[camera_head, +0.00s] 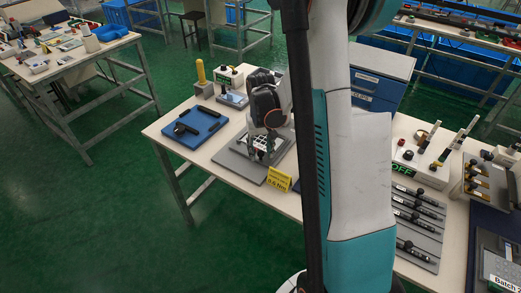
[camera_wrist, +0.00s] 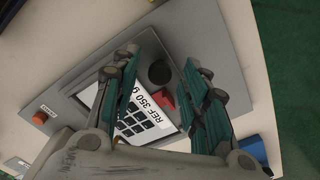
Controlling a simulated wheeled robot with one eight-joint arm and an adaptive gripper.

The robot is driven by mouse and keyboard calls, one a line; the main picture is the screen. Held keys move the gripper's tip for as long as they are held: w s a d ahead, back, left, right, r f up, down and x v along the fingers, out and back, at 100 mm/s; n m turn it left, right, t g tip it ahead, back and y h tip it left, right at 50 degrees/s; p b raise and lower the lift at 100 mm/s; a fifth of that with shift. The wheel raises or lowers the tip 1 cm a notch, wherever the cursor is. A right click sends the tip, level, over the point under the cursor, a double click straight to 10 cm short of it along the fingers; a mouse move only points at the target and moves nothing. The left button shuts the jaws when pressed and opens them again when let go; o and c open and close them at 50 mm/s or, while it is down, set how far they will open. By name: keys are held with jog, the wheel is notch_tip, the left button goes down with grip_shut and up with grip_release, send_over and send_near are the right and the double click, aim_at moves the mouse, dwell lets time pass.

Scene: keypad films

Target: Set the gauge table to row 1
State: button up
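My gripper (camera_head: 259,147) is over a grey panel (camera_head: 235,165) on the workbench. In the wrist view my gripper (camera_wrist: 160,62) has its two teal-padded fingers apart. A round black knob (camera_wrist: 160,72) shows between them, with a small red piece (camera_wrist: 168,101) beside it; neither looks gripped. A white label reading "REF 350 g" (camera_wrist: 152,112) and a dark-framed grid of white cells (camera_wrist: 128,127) lie below them on the panel, partly hidden by the left finger. An orange button (camera_wrist: 40,118) sits near the panel's left side. I cannot read any row setting.
A yellow sign (camera_head: 279,179) stands at the panel's front right. A blue tray (camera_head: 184,139) with dark tools lies to the left. A yellow post (camera_head: 201,74) and a small device (camera_head: 229,80) stand behind.

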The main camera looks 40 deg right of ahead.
notch_tip(320, 180, up, 12)
dwell(0.6)
dwell(0.5)
